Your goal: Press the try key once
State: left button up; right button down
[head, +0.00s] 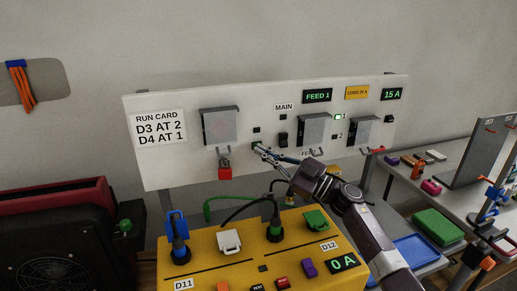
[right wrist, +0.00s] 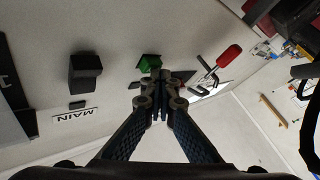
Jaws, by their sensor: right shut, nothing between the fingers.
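My right gripper (head: 258,149) is shut and empty, its fingertips close to the white wall panel (head: 190,172), left of the MAIN switch (head: 283,139). In the right wrist view, the shut fingertips (right wrist: 160,78) overlap the lower edge of a small green button (right wrist: 150,62). I cannot tell whether they touch it. No readable label marks any key as the try key. My left gripper is not in view.
A yellow box (head: 205,271) with plugs, small keys and a 0 A display (head: 343,264) stands below the panel. A run card (head: 159,128) is at the panel's left. A black and red machine (head: 55,235) stands left. A grey bench (head: 455,165) with a blue tray (head: 413,250) is right.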

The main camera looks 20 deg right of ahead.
jog(key=shift+s+p, duration=0.75)
jog(key=shift+s, duration=0.05)
jog(key=shift+s+d+p, duration=0.1)
jog(key=shift+s+p, duration=1.8)
jog(key=shift+s, duration=0.6)
